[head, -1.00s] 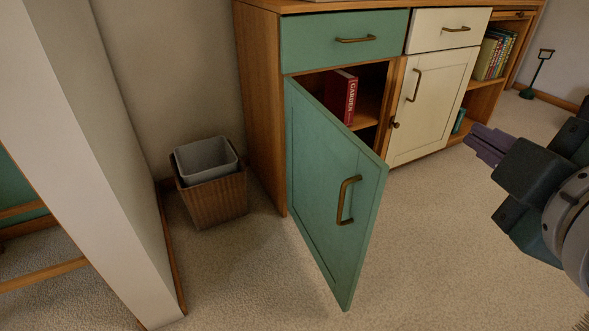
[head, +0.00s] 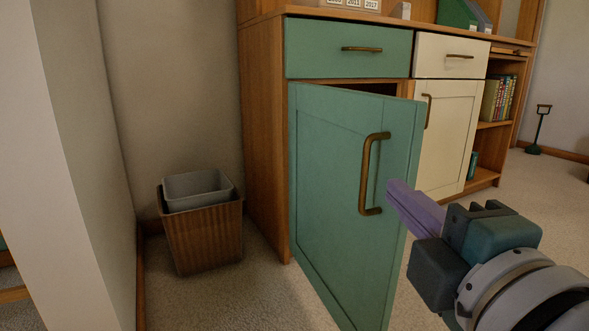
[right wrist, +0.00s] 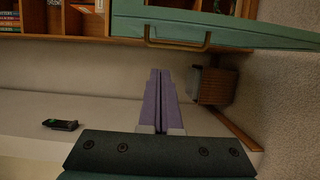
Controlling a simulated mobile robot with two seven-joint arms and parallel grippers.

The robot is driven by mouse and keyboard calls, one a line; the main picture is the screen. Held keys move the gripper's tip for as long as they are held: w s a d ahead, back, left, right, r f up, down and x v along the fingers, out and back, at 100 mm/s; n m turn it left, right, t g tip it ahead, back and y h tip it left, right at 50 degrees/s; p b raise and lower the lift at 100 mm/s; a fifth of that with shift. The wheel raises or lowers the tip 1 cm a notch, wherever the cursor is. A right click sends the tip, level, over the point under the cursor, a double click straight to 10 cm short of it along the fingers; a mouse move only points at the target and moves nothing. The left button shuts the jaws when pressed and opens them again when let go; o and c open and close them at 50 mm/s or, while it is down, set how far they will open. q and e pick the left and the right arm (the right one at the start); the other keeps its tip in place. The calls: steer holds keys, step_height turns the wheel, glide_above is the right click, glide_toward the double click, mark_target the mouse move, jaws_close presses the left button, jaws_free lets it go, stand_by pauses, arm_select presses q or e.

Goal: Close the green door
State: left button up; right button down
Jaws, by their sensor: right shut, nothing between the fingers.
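The green door (head: 335,185) of the cabinet stands partly open, hinged on its left side, its free edge swung out toward me. Its brass handle (head: 368,173) is near the free edge. My right gripper (head: 391,188), with purple fingers, is shut and empty, just right of the handle in the picture. I cannot tell from the head view whether the fingertips touch the door. In the right wrist view the green door (right wrist: 250,32) and its handle (right wrist: 175,42) lie above the fingers (right wrist: 160,72), with a visible gap. My left gripper is not in view.
A green drawer (head: 345,48) is above the door. A cream door (head: 450,125) and a bookshelf are to the right. A wooden bin (head: 200,238) with a grey liner stands left of the cabinet, beside a pale wall (head: 75,150). Carpet is open at right.

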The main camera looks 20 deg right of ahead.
mark_target(399, 165)
steer(key=w+d, duration=0.3)
steer(key=w, duration=0.2)
steer(key=w+d+p, duration=0.1)
steer(key=w+d, duration=0.1)
steer(key=w, duration=0.1)
steer(key=shift+w+d+r, duration=0.1)
steer(key=shift+w+d, duration=0.05)
steer(key=shift+d, duration=0.6)
steer(key=shift+a, duration=0.1)
